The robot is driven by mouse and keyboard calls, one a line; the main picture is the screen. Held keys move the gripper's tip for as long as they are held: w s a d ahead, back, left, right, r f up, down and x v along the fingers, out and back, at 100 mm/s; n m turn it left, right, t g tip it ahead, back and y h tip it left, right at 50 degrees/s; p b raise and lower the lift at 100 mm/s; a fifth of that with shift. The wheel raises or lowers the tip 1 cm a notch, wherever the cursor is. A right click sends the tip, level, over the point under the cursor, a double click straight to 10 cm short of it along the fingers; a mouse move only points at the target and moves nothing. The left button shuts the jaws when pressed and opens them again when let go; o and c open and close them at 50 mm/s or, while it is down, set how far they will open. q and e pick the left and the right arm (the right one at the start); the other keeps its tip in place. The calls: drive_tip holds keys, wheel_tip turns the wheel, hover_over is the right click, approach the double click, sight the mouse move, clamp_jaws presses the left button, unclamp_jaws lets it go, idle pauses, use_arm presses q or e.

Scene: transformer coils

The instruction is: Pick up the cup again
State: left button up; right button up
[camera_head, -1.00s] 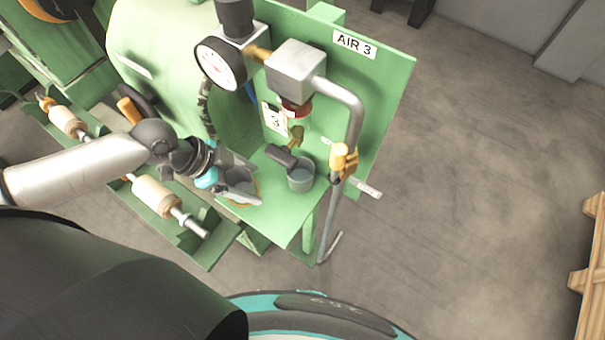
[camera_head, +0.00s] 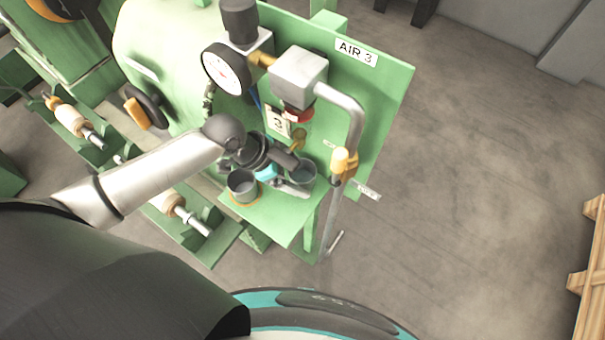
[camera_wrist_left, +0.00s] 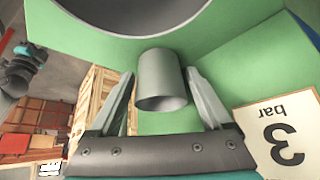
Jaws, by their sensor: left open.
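Two grey cups stand upright on the green shelf (camera_head: 275,216). The left cup (camera_head: 242,187) stands on an orange-brown ring. The right cup (camera_head: 304,173) stands below a brass tap (camera_head: 299,139). My left gripper (camera_head: 290,181) reaches from the left toward the right cup, past the left cup. One light finger shows low in front of the right cup. In the left wrist view, which is upside down, this cup (camera_wrist_left: 161,82) shows between the two open fingers; contact cannot be told. My right gripper is not in view.
A pressure gauge (camera_head: 226,69), a grey box (camera_head: 298,77) and a bent pipe (camera_head: 354,120) stand over the shelf. A "3 bar" sign (camera_wrist_left: 282,135) is close to the gripper. A large grey rounded shape (camera_wrist_left: 130,14) is cut off at the wrist view's top.

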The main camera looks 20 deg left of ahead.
use_arm(q)
drive_tip(key=shift+f, duration=0.2)
drive_tip(key=shift+c, duration=0.4)
drive_tip(key=c, duration=1.2)
drive_tip(key=shift+r, duration=0.1)
